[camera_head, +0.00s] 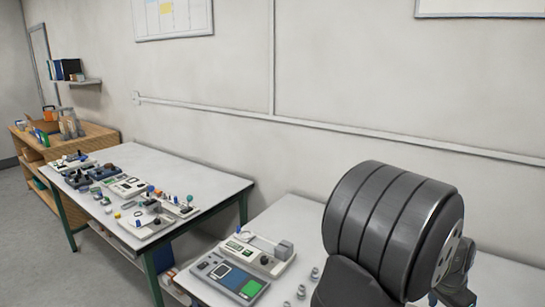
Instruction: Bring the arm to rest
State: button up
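My arm fills the lower right of the head view as a large dark ribbed link, standing over the near table (304,212). The end of my arm is hidden behind this link or lies outside the picture, so I cannot see my gripper's fingers or anything they may hold.
The near table bears a pale scale (258,254), a blue-grey device with a green patch (230,278) and a few small metal weights (301,292). A longer white table (199,170) with many instruments stands left. A wooden shelf unit (97,131) is beyond. The wall is close behind.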

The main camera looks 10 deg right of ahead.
jog(key=w+a+f, duration=0.3)
jog(key=w, duration=0.4)
jog(key=w+a+f, duration=0.3)
jog(key=w+f, duration=0.1)
jog(key=w, duration=0.3)
jog(key=w+a+f, duration=0.4)
jog(key=w, duration=0.3)
jog(key=shift+w, duration=0.35)
jog(key=shift+w+a+f, duration=0.15)
jog(key=shift+w+f, duration=0.15)
jog(key=shift+f, duration=0.1)
